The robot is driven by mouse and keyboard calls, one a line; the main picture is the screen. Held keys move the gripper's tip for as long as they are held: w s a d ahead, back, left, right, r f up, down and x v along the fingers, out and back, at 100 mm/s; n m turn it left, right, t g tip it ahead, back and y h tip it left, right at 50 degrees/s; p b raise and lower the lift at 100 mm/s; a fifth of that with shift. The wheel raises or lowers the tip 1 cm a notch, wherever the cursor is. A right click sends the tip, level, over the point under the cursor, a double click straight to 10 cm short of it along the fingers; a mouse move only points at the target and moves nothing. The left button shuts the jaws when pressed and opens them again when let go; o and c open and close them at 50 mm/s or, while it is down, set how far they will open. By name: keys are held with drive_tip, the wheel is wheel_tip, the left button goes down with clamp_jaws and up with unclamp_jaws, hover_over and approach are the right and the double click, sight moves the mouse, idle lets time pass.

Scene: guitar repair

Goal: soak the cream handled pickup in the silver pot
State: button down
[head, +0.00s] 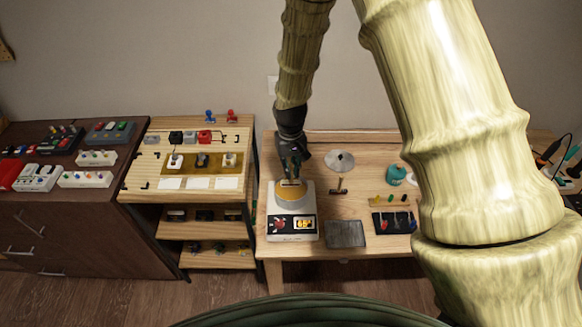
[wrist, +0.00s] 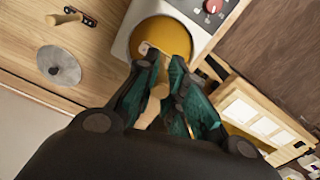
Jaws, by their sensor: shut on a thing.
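My gripper (wrist: 158,85) is shut on the handle of the cream handled pickup (wrist: 150,50). In the wrist view its cream end reaches past the fingertips, over the round yellow-orange contents (wrist: 172,32) of the pot. In the head view my gripper (head: 290,172) points down at the pot (head: 293,203), which sits in a pale heater unit with a red knob and lit display. The pickup (head: 290,183) shows small at the pot's upper part. Whether it touches or dips into the contents I cannot tell. The fingers hide much of the handle.
A shelf (head: 140,180) with several pickups stands left.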

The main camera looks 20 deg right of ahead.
drive_tip(key=shift+r, duration=0.1)
idle(0.3)
drive_tip(key=shift+r+p, duration=1.4)
drive_tip(key=shift+r, duration=0.55)
drive_tip(key=shift+f, duration=0.1)
